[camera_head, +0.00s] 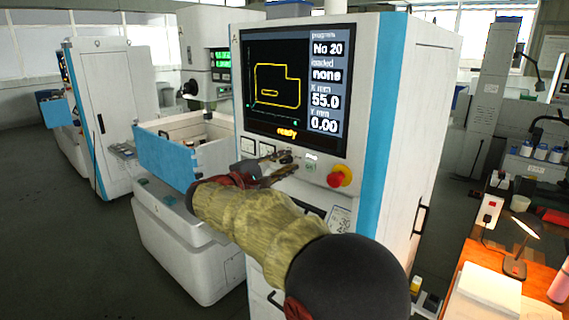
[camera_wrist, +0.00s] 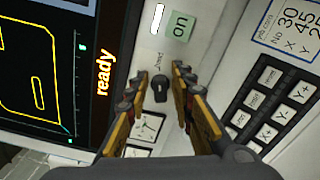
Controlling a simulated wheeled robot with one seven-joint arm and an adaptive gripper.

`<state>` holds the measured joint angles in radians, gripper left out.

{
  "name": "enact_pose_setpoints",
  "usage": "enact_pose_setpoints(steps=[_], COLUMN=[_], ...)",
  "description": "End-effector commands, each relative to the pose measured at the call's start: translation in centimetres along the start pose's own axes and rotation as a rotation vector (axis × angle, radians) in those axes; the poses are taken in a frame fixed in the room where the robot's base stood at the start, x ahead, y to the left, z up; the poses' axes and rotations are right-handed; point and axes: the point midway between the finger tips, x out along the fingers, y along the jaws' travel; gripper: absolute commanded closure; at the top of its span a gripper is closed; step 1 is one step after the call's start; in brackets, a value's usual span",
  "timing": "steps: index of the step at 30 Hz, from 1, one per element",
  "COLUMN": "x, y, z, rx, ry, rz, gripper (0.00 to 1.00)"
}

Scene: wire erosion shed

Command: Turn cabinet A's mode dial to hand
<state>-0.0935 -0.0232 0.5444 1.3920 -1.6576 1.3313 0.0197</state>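Cabinet A (camera_head: 395,110) stands in the middle of the head view, with its lit screen (camera_head: 292,90) reading "ready". In the wrist view its mode dial is a small black knob (camera_wrist: 160,88) on the pale panel, next to the screen edge. Small print beside the knob is too small to read surely. My gripper (camera_wrist: 159,73) is open, one finger on each side of the knob, with visible gaps between fingers and knob. In the head view my gripper (camera_head: 275,168) is at the panel below the screen and partly hides the dial area.
A black keypad (camera_wrist: 272,105) lies right of the gripper in the wrist view. Two gauges are near the fingers. An orange bench (camera_head: 455,290) stands at right.

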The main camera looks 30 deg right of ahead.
Motion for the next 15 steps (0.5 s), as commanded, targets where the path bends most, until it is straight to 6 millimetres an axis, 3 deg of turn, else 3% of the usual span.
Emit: enact_pose_setpoints(steps=[11,15], x=[-0.1,-1.1], y=[0.0,0.0], z=[0.0,-0.1], rx=[-0.001,-0.001], ry=[0.0,0.003], rz=[0.0,0.001], gripper=[0.69,0.69])
